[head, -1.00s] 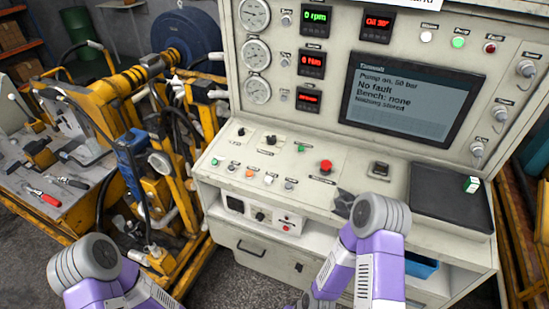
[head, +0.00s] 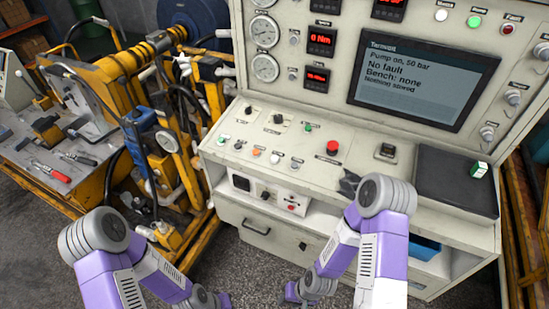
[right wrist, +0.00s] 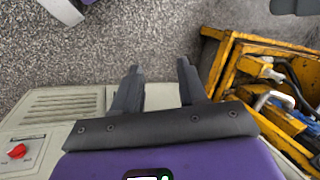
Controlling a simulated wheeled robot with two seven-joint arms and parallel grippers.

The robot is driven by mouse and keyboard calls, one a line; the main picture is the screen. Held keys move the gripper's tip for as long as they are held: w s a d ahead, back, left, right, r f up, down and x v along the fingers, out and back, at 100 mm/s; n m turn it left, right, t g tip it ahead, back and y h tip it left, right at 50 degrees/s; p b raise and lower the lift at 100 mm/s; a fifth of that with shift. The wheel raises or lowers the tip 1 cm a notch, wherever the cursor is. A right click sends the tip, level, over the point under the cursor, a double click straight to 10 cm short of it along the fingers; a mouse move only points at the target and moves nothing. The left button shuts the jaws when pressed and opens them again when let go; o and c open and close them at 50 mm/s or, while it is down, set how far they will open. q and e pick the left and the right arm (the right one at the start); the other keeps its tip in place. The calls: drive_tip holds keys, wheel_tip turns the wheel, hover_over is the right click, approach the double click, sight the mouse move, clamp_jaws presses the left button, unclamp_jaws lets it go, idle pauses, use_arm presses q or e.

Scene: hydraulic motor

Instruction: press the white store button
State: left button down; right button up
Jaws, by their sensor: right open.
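The white store button (head: 275,158) sits in the row of small buttons on the console's sloping desk, between an orange and a grey one. No gripper touches it. My right gripper (head: 287,297) is low at the bottom edge of the head view, below the desk and apart from the button. The right wrist view shows its two dark fingers (right wrist: 156,88) open and empty, with floor beyond them. My left gripper (head: 222,300) is only partly in the head view at the bottom edge; its jaws cannot be made out.
The console (head: 262,227) has a red mushroom button (head: 333,147) and a screen (head: 424,82) reading pump on, no fault, nothing stored. A yellow machine frame (head: 183,247) stands left of it. My right arm's elbow covers part of the desk's front edge. Floor is clear before the drawer.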

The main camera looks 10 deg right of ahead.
clamp_jaws()
idle(1.4)
